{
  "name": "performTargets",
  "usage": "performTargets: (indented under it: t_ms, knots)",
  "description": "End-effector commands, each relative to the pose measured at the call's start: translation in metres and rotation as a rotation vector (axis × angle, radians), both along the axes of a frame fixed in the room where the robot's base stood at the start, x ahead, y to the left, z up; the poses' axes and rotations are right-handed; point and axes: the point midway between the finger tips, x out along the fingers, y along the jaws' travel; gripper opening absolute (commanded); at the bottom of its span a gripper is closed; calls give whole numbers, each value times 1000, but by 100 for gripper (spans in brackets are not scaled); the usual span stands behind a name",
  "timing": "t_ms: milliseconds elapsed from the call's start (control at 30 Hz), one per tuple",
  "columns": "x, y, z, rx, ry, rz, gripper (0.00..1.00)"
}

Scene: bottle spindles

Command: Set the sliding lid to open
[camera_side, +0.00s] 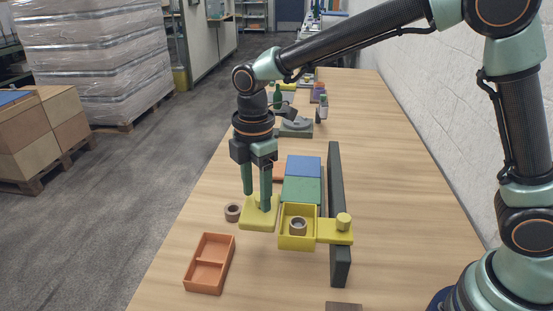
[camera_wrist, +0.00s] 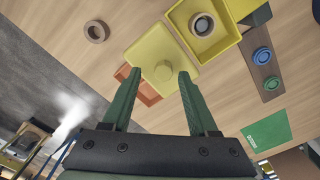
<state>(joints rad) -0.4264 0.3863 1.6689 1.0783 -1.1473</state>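The yellow sliding lid (camera_side: 258,221) is a flat plate at the left side of the yellow box (camera_side: 283,241), clear of its opening. The box stands open, with a grey-brown ring (camera_side: 298,226) inside. In the wrist view the lid (camera_wrist: 150,50) carries a round knob (camera_wrist: 164,71), and the box (camera_wrist: 222,40) is beside it. My gripper (camera_side: 257,200) points down over the lid. In the wrist view my gripper (camera_wrist: 158,75) has its fingers apart, with the knob between the tips and gaps visible on both sides. Whether the fingertips touch the lid is unclear.
A brown ring (camera_side: 232,212) lies left of the lid. An orange divided tray (camera_side: 209,263) is at front left. Green (camera_side: 302,190) and blue (camera_side: 303,166) covers sit behind the box. Front table space is mostly clear.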

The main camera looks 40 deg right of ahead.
Motion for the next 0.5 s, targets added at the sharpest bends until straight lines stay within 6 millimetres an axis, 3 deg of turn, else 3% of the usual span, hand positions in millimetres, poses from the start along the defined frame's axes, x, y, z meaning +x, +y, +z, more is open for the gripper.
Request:
performTargets:
  t_ms: [267,500]
  knots:
    - [-1,-1,2,-2,4,-2,59]
    - [0,-1,37,0,0,-2,59]
